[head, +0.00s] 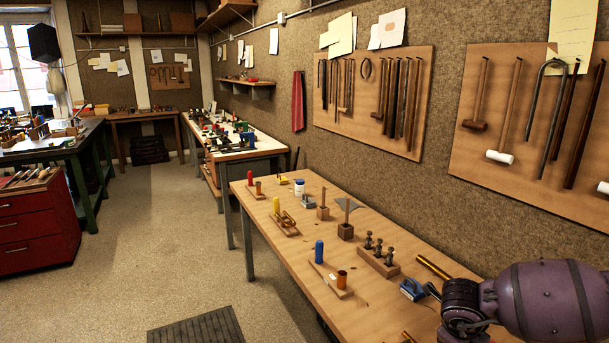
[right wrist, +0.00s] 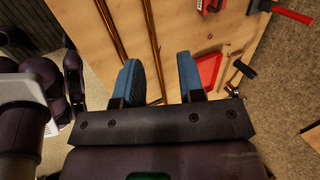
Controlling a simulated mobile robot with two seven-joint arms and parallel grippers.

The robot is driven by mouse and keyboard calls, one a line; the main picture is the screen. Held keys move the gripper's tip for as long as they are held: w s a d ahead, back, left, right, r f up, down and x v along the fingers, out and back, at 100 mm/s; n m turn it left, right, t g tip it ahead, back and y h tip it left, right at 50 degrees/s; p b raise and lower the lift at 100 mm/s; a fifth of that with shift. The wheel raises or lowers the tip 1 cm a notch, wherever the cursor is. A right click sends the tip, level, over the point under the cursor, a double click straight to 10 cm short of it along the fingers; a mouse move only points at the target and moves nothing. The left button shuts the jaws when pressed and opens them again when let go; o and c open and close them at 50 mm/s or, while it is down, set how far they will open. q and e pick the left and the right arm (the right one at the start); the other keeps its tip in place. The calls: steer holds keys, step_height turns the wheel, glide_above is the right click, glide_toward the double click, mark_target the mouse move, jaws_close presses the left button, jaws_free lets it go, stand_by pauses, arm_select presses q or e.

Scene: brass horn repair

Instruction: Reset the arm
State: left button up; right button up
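My right arm (head: 545,298) comes in at the lower right of the head view, over the near end of the wooden workbench (head: 283,238). In the right wrist view my right gripper (right wrist: 158,63) has its two blue fingers well apart, with nothing held between them. Below the fingers is the bench top, with two long brass tubes (right wrist: 108,35) running past the left finger.
A red tray (right wrist: 208,70) lies beyond the right finger. On the bench stand a wooden block with dark posts (head: 378,262), a blue cylinder (head: 319,251) and several small parts. Tool boards (head: 372,90) hang on the wall behind. Open floor (head: 180,230) lies to the left.

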steer(key=a+r+g+y, duration=0.1)
steer(key=a+r+y, duration=0.3)
steer(key=a+y, duration=0.5)
steer(key=a+r+y, duration=0.3)
steer(key=a+y, duration=0.1)
steer(key=a, duration=1)
steer(key=a+r+m+t+y, duration=0.7)
steer(key=r+m+y, duration=0.15)
steer(key=m, duration=0.25)
steer(key=s+d+f+m+t+h, duration=0.2)
steer(key=d+f+m+t+h, duration=0.5)
steer(key=d+f+m+h, duration=1.05)
steer(key=s+d+f+m+g, duration=0.2)
steer(key=s+f+m, duration=0.4)
steer(key=s, duration=0.4)
steer(key=s+d+f+m+g, duration=0.2)
steer(key=s+d+f+m, duration=0.3)
steer(key=s, duration=0.5)
step_height(320, 180, down, 2)
steer(key=shift+s+d+f+m+b, duration=0.25)
steer(key=shift+d+m+b, duration=0.1)
steer(key=shift+m, duration=0.4)
steer(key=shift+a, duration=0.1)
